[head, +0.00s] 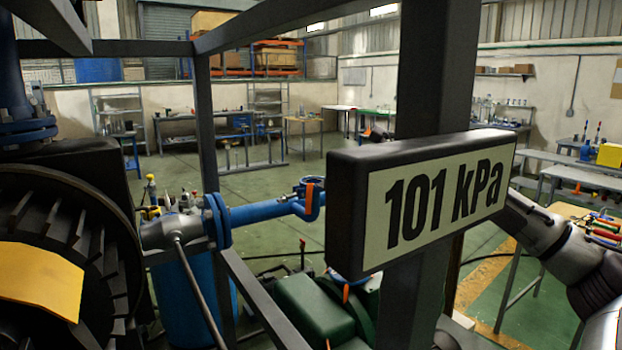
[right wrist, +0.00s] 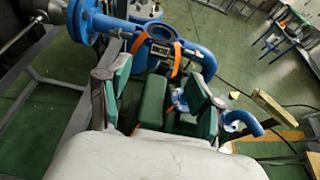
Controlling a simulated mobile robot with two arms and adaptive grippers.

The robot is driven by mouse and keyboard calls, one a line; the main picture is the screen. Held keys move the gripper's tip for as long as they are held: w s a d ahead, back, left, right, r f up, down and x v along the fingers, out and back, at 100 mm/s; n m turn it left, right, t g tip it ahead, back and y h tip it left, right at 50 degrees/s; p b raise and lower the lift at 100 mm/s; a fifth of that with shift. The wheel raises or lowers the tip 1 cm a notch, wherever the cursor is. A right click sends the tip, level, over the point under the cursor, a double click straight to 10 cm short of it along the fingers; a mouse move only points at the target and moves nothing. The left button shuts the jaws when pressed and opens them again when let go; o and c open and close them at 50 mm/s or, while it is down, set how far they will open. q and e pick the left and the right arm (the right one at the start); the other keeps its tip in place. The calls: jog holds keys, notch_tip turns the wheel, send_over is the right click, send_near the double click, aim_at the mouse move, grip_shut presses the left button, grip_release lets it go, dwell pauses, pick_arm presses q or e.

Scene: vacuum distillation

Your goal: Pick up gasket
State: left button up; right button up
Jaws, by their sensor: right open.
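I cannot clearly make out a gasket in either view. My left gripper is not in view.
The "101 kPa" display (head: 440,200) on a dark frame post blocks the middle of the head view. Green machinery (head: 312,308) stands low behind the frame. A blue vessel (head: 185,298) stands at left.

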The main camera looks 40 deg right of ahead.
jog(key=a+p+x, duration=0.1)
jog(key=p+x, duration=0.1)
jog(key=x, duration=0.3)
jog(key=p, duration=0.4)
send_near(319, 179)
jog(key=shift+w+a+f, duration=0.9)
jog(key=shift+w, duration=0.15)
jog(key=shift+w+f, duration=0.1)
jog(key=shift+f, duration=0.05)
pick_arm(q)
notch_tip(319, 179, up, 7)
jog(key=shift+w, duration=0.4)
pick_arm(e)
jog(key=shift+c, duration=1.1)
jog(key=c, duration=0.8)
jog(key=shift+c, duration=0.2)
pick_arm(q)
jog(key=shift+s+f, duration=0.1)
